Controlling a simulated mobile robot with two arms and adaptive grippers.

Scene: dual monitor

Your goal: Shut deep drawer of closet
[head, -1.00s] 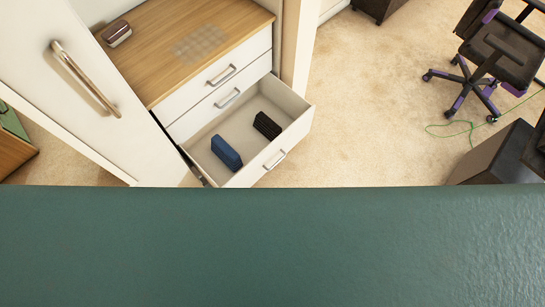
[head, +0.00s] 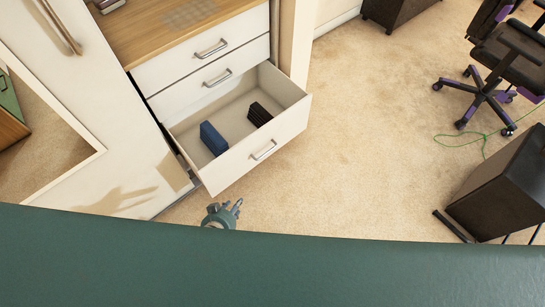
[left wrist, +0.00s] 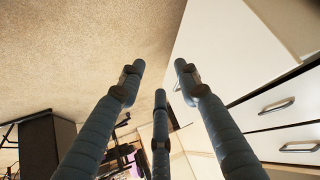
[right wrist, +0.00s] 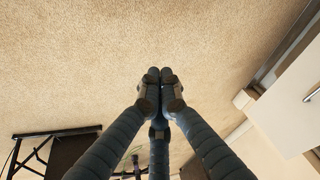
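The closet's deep drawer (head: 255,150) is the lowest of the drawers in the head view. It is white, has a metal handle (head: 264,150), and stands pulled out. A blue item (head: 214,138) and a dark item (head: 259,114) stand inside it. What looks like my left gripper (head: 222,213) is just below the drawer's near front corner, apart from it in the picture. In the left wrist view my left gripper (left wrist: 158,72) has its fingers spread and empty, with white closet panels to the right. My right gripper (right wrist: 160,75) has its fingertips together with nothing between them, above the carpet.
Two upper drawers (head: 205,50) are shut under the wooden top (head: 150,30). A tall white closet door (head: 70,90) is on the left. Open carpet (head: 370,130) lies right of the drawer. An office chair (head: 500,70) and a dark cabinet (head: 500,185) stand further right.

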